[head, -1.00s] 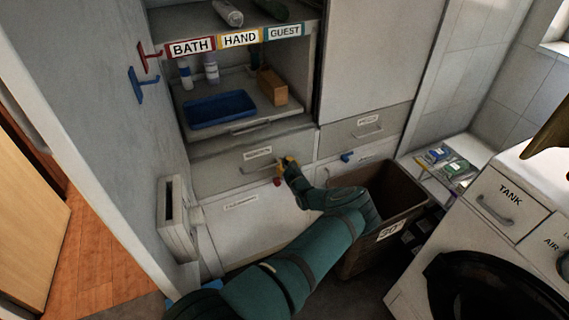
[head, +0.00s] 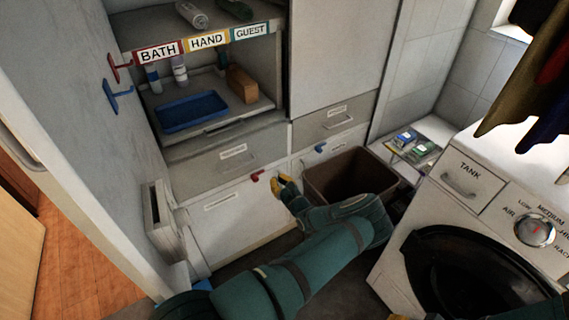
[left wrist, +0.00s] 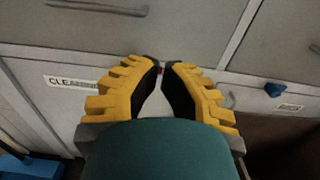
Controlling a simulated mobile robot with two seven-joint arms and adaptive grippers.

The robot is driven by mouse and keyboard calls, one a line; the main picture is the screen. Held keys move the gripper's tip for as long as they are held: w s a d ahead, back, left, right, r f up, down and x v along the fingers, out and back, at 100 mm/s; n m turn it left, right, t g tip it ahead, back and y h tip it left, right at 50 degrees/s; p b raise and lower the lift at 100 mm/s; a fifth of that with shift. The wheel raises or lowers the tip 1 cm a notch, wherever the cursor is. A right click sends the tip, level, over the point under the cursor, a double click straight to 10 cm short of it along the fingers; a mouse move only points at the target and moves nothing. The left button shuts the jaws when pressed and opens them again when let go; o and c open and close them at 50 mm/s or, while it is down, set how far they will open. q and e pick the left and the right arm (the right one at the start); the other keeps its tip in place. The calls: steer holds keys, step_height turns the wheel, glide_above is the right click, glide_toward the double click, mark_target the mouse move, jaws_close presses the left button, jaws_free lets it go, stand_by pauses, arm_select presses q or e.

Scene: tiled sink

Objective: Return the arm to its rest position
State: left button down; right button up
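My left gripper (head: 284,181), with yellow ridged fingers, is in front of the cabinet, just right of a red knob (head: 257,175) on the lower white panel. In the left wrist view its two fingertips (left wrist: 161,66) come together almost touching, with nothing clearly held between them. A small reddish spot shows between the tips; I cannot tell how far behind it is. My teal left arm reaches in from the bottom of the head view. My right gripper is not in view.
A brown bin (head: 344,174) stands close right of my left gripper. A white washer (head: 470,225) stands at the right. A blue tray (head: 191,111) is on the shelf, above a labelled drawer (head: 225,162). A blue knob (left wrist: 274,90) is on the right panel.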

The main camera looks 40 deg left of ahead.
arm_select(q)
steer(key=s+f+n+g+h, duration=0.2)
steer(key=s+f+n+g, duration=0.15)
steer(key=s, duration=0.35)
steer(key=s+f+n+g+h, duration=0.2)
steer(key=s+f+n+g, duration=0.1)
steer(key=s+g, duration=0.3)
steer(key=s+d+f+n+g+h, duration=0.1)
steer(key=s+d+f+n+h, duration=0.35)
steer(key=s+d, duration=0.4)
steer(key=s+d+n+h, duration=0.4)
steer(key=d+h, duration=0.2)
steer(key=d, duration=0.4)
steer(key=w+d+r+n+t+h, duration=0.1)
steer(key=d+r+n+t+h, duration=0.4)
steer(key=d+r+n, duration=0.4)
steer(key=d+r+h, duration=0.1)
steer(key=d+r, duration=0.4)
steer(key=d, duration=0.1)
steer(key=shift+w+d, duration=0.35)
steer(key=shift+w, duration=0.05)
